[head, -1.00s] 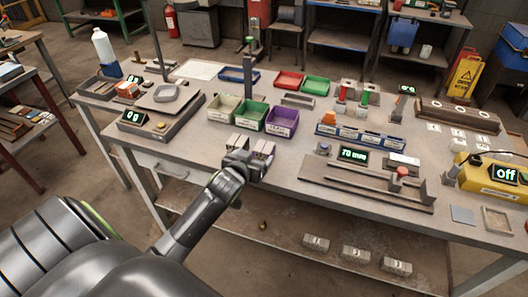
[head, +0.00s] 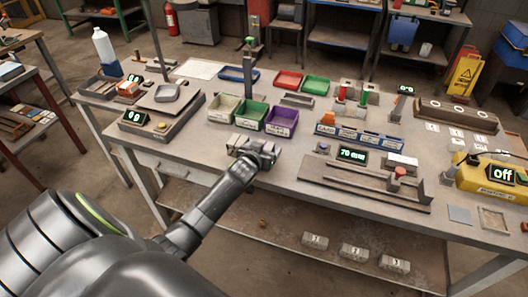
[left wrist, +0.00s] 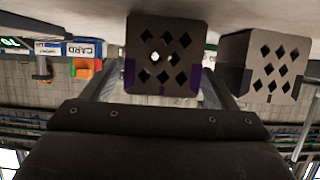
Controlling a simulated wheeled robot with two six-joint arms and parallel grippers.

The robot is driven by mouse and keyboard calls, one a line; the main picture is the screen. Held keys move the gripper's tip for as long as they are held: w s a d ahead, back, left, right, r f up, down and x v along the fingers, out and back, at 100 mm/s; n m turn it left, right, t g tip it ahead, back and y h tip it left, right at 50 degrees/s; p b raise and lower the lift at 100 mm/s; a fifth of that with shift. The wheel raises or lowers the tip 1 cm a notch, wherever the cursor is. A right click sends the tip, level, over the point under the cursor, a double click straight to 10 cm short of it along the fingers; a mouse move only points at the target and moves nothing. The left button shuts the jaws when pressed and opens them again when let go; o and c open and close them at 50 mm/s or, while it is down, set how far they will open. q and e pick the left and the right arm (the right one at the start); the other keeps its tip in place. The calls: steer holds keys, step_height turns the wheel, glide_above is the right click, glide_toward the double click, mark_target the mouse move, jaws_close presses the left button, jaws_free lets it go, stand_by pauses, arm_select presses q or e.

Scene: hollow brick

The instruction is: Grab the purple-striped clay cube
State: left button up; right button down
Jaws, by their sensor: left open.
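The purple-striped clay cube (left wrist: 163,50) has a face full of diamond-shaped holes and purple at its lower corners in the left wrist view. It stands between the two fingers of my left gripper (left wrist: 163,88), which is open with gaps beside the cube. In the head view the left gripper (head: 256,149) is low at the front of the workbench and partly hides the cube. A second holed cube (left wrist: 265,66), grey with dark bands, stands beside it, just outside the finger. My right gripper is not in view.
Beige, green and purple bins (head: 281,122) stand just behind on the workbench (head: 215,160). A blue card rack (head: 358,138) and a gauge fixture (head: 365,182) lie to the right. A scale (head: 150,124) stands left. The front edge there is clear.

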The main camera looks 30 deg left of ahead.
arm_select(q)
steer(key=shift+w+a+f, duration=0.1)
steer(key=shift+w+f, duration=0.05)
steer(key=shift+w, duration=0.1)
steer(key=c, duration=1.2)
